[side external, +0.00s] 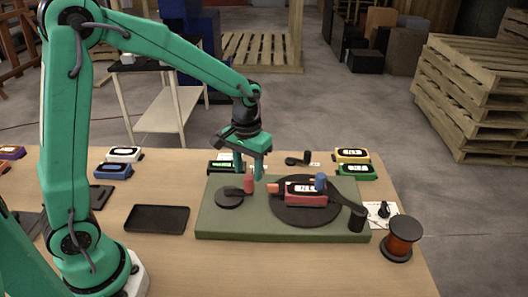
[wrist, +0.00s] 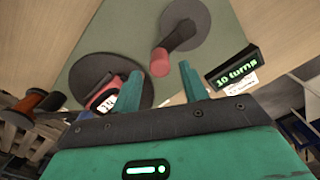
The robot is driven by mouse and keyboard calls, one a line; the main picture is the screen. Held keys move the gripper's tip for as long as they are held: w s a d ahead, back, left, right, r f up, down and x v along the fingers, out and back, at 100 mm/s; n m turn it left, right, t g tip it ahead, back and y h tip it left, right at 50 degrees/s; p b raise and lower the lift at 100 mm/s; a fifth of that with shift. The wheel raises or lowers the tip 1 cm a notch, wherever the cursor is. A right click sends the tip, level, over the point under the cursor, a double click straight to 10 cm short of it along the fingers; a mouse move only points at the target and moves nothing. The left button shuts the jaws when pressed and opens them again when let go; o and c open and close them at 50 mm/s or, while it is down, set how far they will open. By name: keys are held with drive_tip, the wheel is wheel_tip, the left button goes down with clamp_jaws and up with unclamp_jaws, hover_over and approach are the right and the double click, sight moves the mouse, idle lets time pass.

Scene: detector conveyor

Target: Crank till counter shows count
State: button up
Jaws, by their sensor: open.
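A grey crank disc (side external: 229,198) with an upright red handle (side external: 249,184) sits on the left of a green board (side external: 215,222). My gripper (side external: 248,175) is open above and close to the handle. In the wrist view the red handle (wrist: 160,63) appears just beyond the gap between my fingertips (wrist: 160,78); nothing is held. I cannot tell whether either finger touches it. The counter (side external: 222,167) is a dark box with a green display behind the board. In the wrist view the counter (wrist: 237,67) reads "10 turns".
A copper spool (side external: 400,238) stands at right. Yellow (side external: 352,155) and green (side external: 357,171) devices sit behind. An empty black tray (side external: 157,218) lies left.

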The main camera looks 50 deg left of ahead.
drive_tip(key=shift+r, duration=2.4)
drive_tip(key=shift+s+r, duration=0.1)
drive_tip(key=shift+s+r, duration=0.15)
drive_tip(key=shift+r, duration=0.1)
drive_tip(key=s+a+r+m+t, duration=0.1)
drive_tip(key=s+r+m+t, duration=0.2)
drive_tip(key=s, duration=1.3)
wheel_tip(320, 180, up, 4)
drive_tip(key=t, duration=0.2)
drive_tip(key=shift+s+a+r+t, duration=0.2)
drive_tip(key=shift+s+r+t, duration=0.05)
drive_tip(key=shift+s+t, duration=0.1)
